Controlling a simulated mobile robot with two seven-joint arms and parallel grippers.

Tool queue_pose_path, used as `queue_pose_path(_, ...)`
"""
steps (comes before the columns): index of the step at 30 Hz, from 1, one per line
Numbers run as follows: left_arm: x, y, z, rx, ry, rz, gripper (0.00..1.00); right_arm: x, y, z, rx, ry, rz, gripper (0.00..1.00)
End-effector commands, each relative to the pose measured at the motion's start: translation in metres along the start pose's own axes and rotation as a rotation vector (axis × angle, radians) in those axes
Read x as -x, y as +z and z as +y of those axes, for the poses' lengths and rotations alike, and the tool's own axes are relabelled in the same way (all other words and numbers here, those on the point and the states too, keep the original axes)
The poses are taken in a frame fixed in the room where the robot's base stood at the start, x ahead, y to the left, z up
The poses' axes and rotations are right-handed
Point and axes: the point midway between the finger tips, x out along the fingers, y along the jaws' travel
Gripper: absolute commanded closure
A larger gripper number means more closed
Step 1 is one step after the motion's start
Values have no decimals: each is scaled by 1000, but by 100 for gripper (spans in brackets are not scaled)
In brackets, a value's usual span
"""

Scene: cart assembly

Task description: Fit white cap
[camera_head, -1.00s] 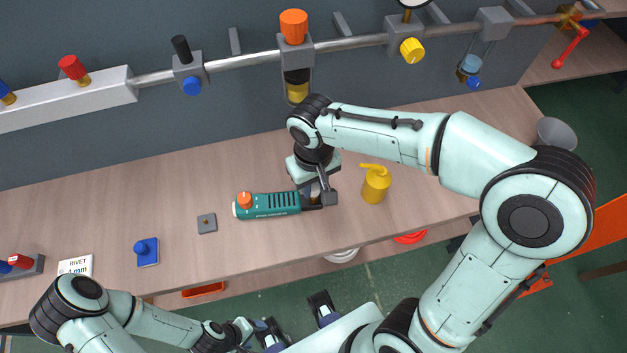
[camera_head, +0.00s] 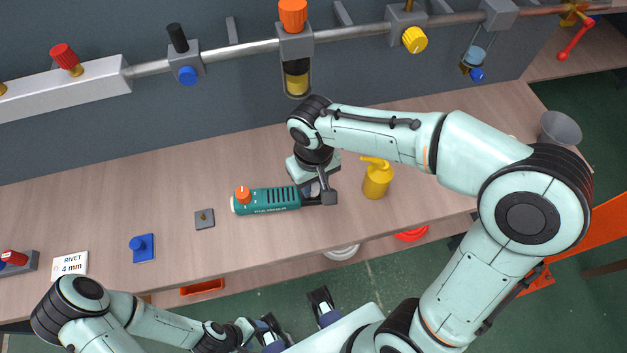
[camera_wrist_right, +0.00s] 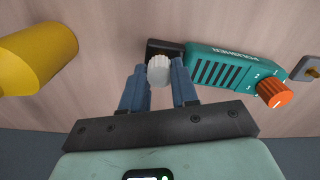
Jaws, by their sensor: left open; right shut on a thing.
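A ribbed white cap (camera_wrist_right: 158,70) sits between the fingers of my right gripper (camera_wrist_right: 158,84) in the right wrist view. My right gripper is shut on it. The cap is at the dark end block (camera_wrist_right: 165,48) of the teal tool; I cannot tell whether it is seated there. The teal tool (camera_head: 272,200), with an orange knob (camera_head: 242,194), lies on the bench and also shows in the right wrist view (camera_wrist_right: 228,70). In the head view my right gripper (camera_head: 320,195) is at the tool's right end and hides the cap. My left gripper (camera_head: 298,320) is open and empty, low before the bench.
A yellow bottle (camera_head: 376,180) stands close right of my right gripper. A grey plate (camera_head: 204,219), a blue block (camera_head: 143,248) and a rivet label (camera_head: 70,264) lie to the left. A pipe (camera_head: 350,34) with valves runs along the wall. The bench between is clear.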

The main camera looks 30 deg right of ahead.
Motion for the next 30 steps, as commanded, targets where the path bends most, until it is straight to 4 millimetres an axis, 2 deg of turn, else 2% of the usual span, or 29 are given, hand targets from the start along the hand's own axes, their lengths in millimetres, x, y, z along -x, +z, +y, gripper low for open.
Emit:
queue_pose_path(4, 0, 0, 0, 0, 0, 0, 37, -1, 0, 0, 0, 0, -3, 100)
queue_pose_path(5, 0, 0, 0, 0, 0, 0, 37, -1, 0, 0, 0, 0, -3, 61)
queue_pose_path(6, 0, 0, 0, 0, 0, 0, 37, -1, 0, 0, 0, 0, -3, 48)
queue_pose_path(7, 0, 0, 0, 0, 0, 0, 37, -1, 0, 0, 0, 0, -3, 41)
queue_pose_path(15, 0, 0, 0, 0, 0, 0, 37, 0, 0, 0, 0, 0, -2, 41)
queue_pose_path(19, 2, 0, 1, 0, 0, 1, 37, 8, 0, 0, 0, 0, 0, 41)
queue_pose_path(23, 6, 0, 2, -1, 1, 2, 37, 30, -1, -1, 0, -2, 4, 41)
queue_pose_path(30, 16, -2, 6, -2, 2, 6, 37, 86, -1, 0, 1, -2, 3, 41)
